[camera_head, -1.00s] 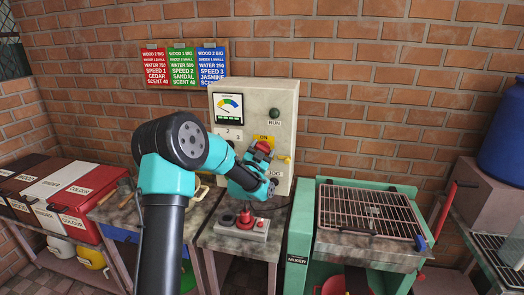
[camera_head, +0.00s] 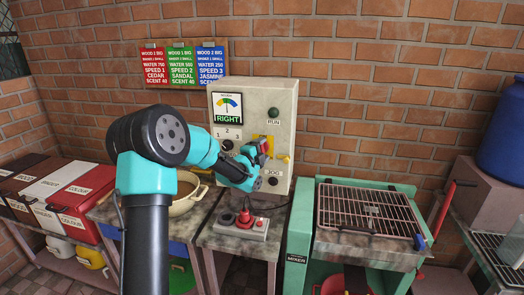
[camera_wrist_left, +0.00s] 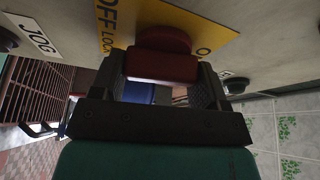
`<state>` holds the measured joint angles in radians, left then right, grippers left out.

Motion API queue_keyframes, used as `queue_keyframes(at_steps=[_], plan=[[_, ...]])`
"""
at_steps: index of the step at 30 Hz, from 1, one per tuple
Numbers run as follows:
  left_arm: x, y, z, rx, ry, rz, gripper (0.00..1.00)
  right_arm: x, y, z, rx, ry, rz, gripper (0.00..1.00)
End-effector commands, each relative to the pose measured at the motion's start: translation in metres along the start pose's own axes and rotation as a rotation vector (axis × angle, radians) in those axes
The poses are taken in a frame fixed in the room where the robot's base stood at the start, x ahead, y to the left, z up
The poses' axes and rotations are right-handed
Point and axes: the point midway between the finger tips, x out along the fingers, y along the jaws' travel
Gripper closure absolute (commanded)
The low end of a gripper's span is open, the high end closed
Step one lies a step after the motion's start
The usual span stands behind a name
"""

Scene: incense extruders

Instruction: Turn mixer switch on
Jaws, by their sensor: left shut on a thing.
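The mixer switch (camera_wrist_left: 163,55) is a red knob on a yellow plate marked OFF and LOCK. The plate (camera_head: 262,137) is on the front of the pale control box (camera_head: 284,100). My left gripper (camera_head: 264,150) is at the plate, and in the left wrist view its fingers (camera_wrist_left: 165,80) are on both sides of the red knob, shut on it. In the head view the gripper hides most of the knob, so its exact angle is hard to tell. My right gripper is not in view.
A gauge reading RIGHT (camera_head: 228,108), a RUN button (camera_head: 274,113) and a JOG button (camera_head: 272,181) surround the plate. Below stands a small box with a red button (camera_head: 245,217). A pan (camera_head: 184,205) is on the left table, a grill rack (camera_head: 368,208) at the right.

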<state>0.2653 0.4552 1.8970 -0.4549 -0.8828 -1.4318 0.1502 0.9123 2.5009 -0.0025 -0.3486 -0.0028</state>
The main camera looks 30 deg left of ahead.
Motion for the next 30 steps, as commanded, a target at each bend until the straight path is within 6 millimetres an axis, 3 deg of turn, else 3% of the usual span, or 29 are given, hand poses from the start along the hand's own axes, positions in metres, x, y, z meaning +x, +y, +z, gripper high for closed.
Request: queue_keyframes(at_steps=[10, 26, 27, 30], plan=[[0.0, 0.0009, 0.0, 0.16, 0.0, 0.067, 0.56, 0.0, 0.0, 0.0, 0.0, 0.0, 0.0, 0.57], [0.0, 0.0012, 0.0001, 0.187, 0.0, 0.078, 0.56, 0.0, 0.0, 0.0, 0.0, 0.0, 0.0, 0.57], [0.0, 0.0011, 0.0001, 0.187, 0.0, 0.078, 0.28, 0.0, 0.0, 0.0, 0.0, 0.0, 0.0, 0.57], [0.0, 0.0011, 0.0001, 0.186, 0.0, 0.077, 0.19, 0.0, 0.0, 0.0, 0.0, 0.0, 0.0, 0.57]])
